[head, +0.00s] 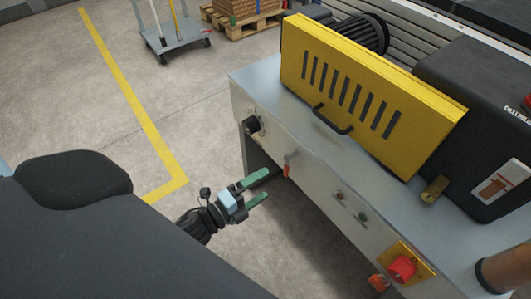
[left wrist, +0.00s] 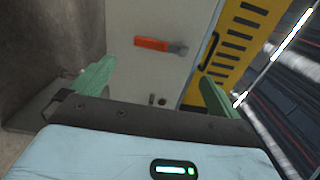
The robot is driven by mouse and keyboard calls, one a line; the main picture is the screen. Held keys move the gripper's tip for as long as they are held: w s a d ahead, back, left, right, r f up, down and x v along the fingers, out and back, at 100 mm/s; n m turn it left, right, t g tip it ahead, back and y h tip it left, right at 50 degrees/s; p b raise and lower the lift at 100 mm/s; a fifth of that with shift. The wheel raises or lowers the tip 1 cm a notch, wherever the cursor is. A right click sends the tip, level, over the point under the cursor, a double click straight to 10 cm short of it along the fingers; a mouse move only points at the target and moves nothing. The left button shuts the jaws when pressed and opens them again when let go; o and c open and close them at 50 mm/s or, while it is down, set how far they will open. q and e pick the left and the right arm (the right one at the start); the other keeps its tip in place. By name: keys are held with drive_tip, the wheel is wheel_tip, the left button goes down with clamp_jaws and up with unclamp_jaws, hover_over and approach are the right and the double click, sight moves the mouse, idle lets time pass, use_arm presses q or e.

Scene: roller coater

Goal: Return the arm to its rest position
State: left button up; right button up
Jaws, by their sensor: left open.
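My left gripper (head: 262,188) shows in the head view in front of the grey machine cabinet, at the height of its front panel. Its two green fingers are apart with nothing between them. In the left wrist view the open fingers (left wrist: 155,88) point toward the light panel. A lever with an orange-red grip (left wrist: 152,44) shows beyond the fingertips, apart from them. The same lever appears in the head view (head: 287,168), just right of the fingers. My right gripper is not in view.
The machine cabinet (head: 262,88) carries a yellow slotted guard (head: 350,88) with a black handle. Its front has a black knob (head: 252,124), small buttons and a red rotary switch (head: 402,268) on a yellow plate. A cart (head: 178,35) and pallet (head: 240,25) stand at the back. Floor to the left is clear.

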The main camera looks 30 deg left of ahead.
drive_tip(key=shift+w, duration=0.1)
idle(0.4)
use_arm(q)
drive_tip(key=s+d+r+n+g+y+p, duration=0.1)
drive_tip(key=s+r+n+g+p, duration=0.1)
drive_tip(key=s+n+p, duration=0.4)
drive_tip(key=s+r+n+g+y+p, duration=0.1)
drive_tip(key=s+r+n+g+p, duration=0.2)
drive_tip(key=s+n+p, duration=0.4)
drive_tip(key=s+d+r+n+g+y+p, duration=0.1)
drive_tip(key=s+n+p, duration=0.6)
drive_tip(key=s, duration=0.8)
wheel_tip(320, 180, up, 4)
drive_tip(key=shift+d+f+g+y+p, duration=0.25)
drive_tip(key=shift+g+y+p, duration=0.35)
drive_tip(key=shift+g, duration=0.5)
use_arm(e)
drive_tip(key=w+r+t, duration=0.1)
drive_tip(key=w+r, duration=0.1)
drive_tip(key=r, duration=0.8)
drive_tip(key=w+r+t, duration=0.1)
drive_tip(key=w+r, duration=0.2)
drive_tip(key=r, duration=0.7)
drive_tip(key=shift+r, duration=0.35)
use_arm(q)
drive_tip(key=shift+s, duration=0.1)
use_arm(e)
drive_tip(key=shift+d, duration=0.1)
